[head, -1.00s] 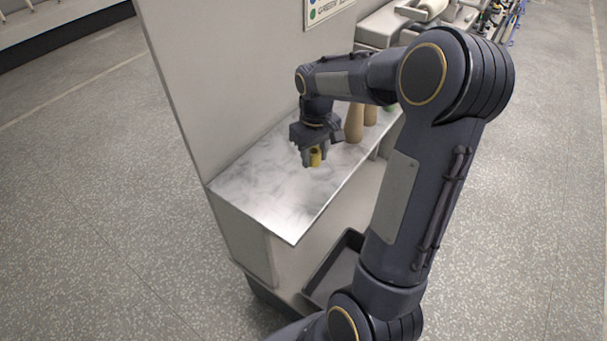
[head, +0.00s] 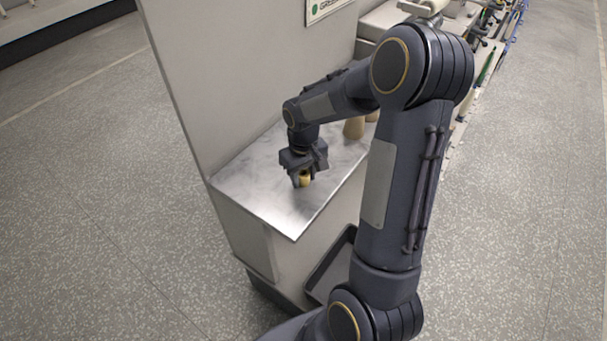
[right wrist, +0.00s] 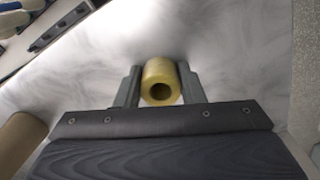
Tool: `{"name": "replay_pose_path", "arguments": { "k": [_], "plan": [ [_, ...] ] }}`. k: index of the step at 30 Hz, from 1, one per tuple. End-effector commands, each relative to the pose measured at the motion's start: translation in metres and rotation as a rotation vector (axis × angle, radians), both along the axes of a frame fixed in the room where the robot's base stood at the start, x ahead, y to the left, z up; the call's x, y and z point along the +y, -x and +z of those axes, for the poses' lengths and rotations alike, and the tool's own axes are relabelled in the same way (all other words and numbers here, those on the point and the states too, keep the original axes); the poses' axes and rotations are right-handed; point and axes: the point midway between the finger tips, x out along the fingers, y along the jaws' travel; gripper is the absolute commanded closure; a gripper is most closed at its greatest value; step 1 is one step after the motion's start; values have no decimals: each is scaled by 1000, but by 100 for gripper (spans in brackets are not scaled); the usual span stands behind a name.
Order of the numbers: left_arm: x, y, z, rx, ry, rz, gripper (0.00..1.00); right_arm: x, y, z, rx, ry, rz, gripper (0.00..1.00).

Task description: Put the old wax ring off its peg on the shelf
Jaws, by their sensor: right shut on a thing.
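The old wax ring (head: 305,180) is a short yellow cylinder with a hole through it. My right gripper (head: 303,178) is shut on it, over the pale marbled shelf (head: 255,185). In the right wrist view the wax ring (right wrist: 160,84) sits between the two fingers (right wrist: 160,88), its dark hole facing the camera. I cannot tell whether the ring touches the shelf surface. No peg shows clearly. My left gripper is not in view.
Tan cones (head: 354,127) stand on the shelf's far part, behind my right arm. A tall grey panel (head: 230,70) borders the shelf at the left. A dark tray (head: 335,265) lies below. The shelf's near part is clear.

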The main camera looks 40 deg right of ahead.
Motion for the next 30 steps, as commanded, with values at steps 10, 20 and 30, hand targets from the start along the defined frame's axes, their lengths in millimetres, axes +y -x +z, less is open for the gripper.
{"name": "replay_pose_path", "arguments": {
  "k": [10,20,30],
  "plan": [
    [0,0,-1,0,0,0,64,0,0,-1,0,0,0,43],
    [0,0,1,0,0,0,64,0,-2,17,-5,2,0,43],
    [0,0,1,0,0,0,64,0,-1,89,-5,1,0,43]
  ]
}}
